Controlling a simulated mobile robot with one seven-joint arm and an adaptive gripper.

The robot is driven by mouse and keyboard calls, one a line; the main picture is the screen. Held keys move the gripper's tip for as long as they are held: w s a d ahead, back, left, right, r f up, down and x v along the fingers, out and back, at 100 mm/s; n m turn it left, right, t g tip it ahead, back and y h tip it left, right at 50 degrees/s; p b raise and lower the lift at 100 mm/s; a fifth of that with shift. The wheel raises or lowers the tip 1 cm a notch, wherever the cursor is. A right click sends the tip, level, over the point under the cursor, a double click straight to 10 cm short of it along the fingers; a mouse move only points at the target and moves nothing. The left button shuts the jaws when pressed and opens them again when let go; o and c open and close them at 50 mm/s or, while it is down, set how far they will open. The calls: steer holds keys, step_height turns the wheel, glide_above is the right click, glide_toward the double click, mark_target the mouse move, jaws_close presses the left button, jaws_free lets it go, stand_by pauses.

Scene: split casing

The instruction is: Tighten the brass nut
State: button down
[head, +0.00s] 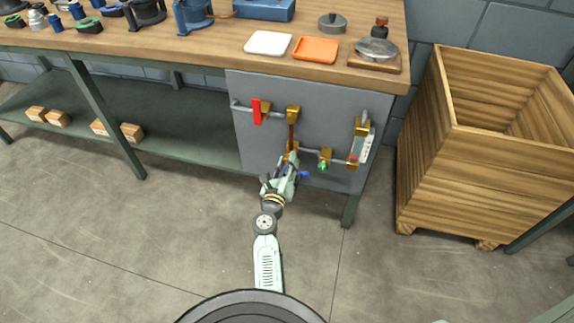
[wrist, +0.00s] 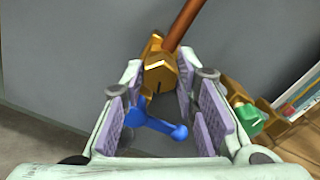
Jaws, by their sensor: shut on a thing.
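The brass nut (wrist: 158,72) sits at the lower end of a copper pipe (wrist: 184,22) in the wrist view. In the head view it (head: 293,146) shows on the pipework of the grey panel, partly hidden by my gripper (head: 290,158). My gripper (wrist: 160,82) has its purple pads on both sides of the nut and is shut on it; the exact contact is partly hidden. A blue lever (wrist: 155,124) lies between the fingers, nearer the wrist than the nut. It also shows just right of my gripper in the head view (head: 304,174).
The grey panel (head: 262,150) also carries a red lever (head: 257,111), a green knob (head: 323,166) and a gauge strip (head: 366,147). The green knob stands close to the right finger (wrist: 249,120). A wooden crate (head: 485,180) stands right of the bench. The floor in front is clear.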

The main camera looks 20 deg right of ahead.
steer(key=shift+m+b, duration=0.35)
steer(key=shift+m, duration=0.85)
steer(key=c, duration=1.2)
jaws_free()
steer(key=shift+c, duration=0.2)
steer(key=v, duration=0.7)
steer(key=shift+s+a, duration=0.2)
steer(key=shift+s, duration=0.05)
